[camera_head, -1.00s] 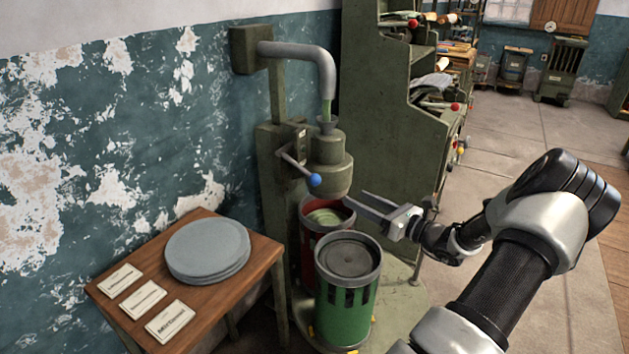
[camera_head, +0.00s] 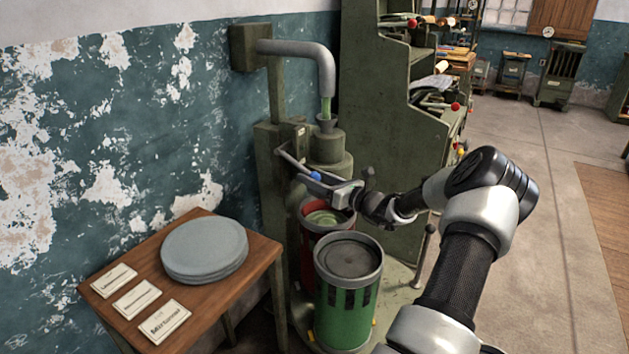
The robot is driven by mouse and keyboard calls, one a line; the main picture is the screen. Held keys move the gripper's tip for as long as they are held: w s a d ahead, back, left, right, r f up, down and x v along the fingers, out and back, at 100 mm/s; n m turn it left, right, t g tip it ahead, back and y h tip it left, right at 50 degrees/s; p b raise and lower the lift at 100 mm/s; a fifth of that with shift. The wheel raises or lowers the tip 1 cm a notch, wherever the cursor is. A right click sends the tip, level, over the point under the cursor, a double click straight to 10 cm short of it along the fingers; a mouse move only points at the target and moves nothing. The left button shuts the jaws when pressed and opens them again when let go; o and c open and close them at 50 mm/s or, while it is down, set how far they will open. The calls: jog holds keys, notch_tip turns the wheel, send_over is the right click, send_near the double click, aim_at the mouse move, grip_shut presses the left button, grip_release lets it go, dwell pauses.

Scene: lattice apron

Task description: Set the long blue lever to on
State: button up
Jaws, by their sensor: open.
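The blue lever is a thin metal arm with a blue ball knob (camera_head: 316,176) at its end. It sticks out from the front of the green machine (camera_head: 270,170), below the grey pipe. My gripper (camera_head: 301,170) is open and level with the knob, its two fingers reaching left past it, one on each side as far as I can see. The fingers overlap the lever arm and hide part of it and part of the knob. I cannot tell whether they touch it. No on or off marking is readable.
A red bin (camera_head: 311,250) with green contents stands below my gripper, and a lidded green bin (camera_head: 346,305) stands in front of it. A wooden table (camera_head: 258,257) with grey discs (camera_head: 204,250) and cards is at left. A green stepped cabinet (camera_head: 375,110) stands behind.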

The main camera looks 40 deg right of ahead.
jog(key=shift+w, duration=0.1)
grip_shut()
jog(key=shift+r+p, duration=0.55)
jog(key=shift+p, duration=0.3)
jog(key=r+g+p, duration=0.2)
jog(key=p, duration=0.3)
jog(key=r+g+h+p, duration=0.1)
jog(key=r+g+p, duration=0.1)
jog(key=p, duration=0.4)
jog(key=s+r+n+g+p, duration=0.1)
jog(key=r+g+p, duration=0.1)
jog(key=p, duration=0.3)
jog(key=shift+d+r+h, duration=0.15)
jog(key=shift+r+h, duration=0.15)
jog(key=shift+r, duration=0.6)
jog(key=r+g+p, duration=0.1)
jog(key=p, duration=0.1)
jog(key=r+g+p, duration=0.1)
jog(key=p, duration=0.2)
jog(key=shift+w+h, duration=0.25)
jog(key=shift+h, duration=0.05)
jog(key=shift+w+r+p, duration=0.35)
jog(key=shift+r+p, duration=0.15)
jog(key=shift+p, duration=0.25)
jog(key=shift+r, duration=0.1)
grip_release()
jog(key=shift+a, duration=0.2)
